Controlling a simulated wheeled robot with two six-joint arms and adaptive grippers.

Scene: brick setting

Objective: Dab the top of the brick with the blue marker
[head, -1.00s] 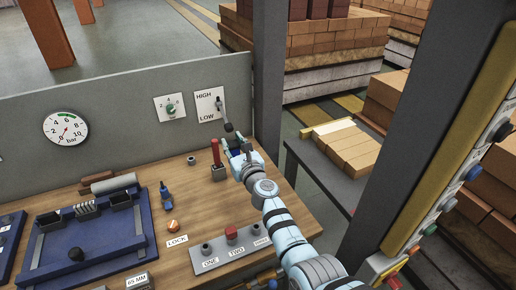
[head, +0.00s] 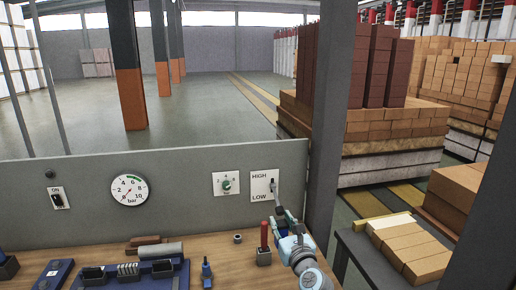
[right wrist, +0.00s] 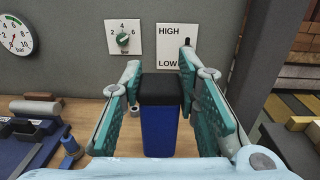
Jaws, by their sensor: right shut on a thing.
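My right gripper (head: 287,222) is shut on the blue marker, a thick blue body with a black upper end. The marker (right wrist: 160,130) stands upright between the two teal fingers in the right wrist view. The gripper is above the right end of the wooden workbench, in front of the HIGH/LOW plate (head: 263,186). Several tan bricks (head: 414,255) lie on a side table at the right, apart from the gripper. A brown brick-like block (head: 143,241) lies at the bench's back left. I cannot tell which brick is meant. My left gripper is not in view.
A red-handled piece (head: 264,243) stands just left of my gripper. A small blue bottle-like thing (head: 206,273) and a blue fixture (head: 130,275) are farther left. A grey panel (head: 100,182) backs the bench. A grey post (head: 325,130) rises between bench and side table.

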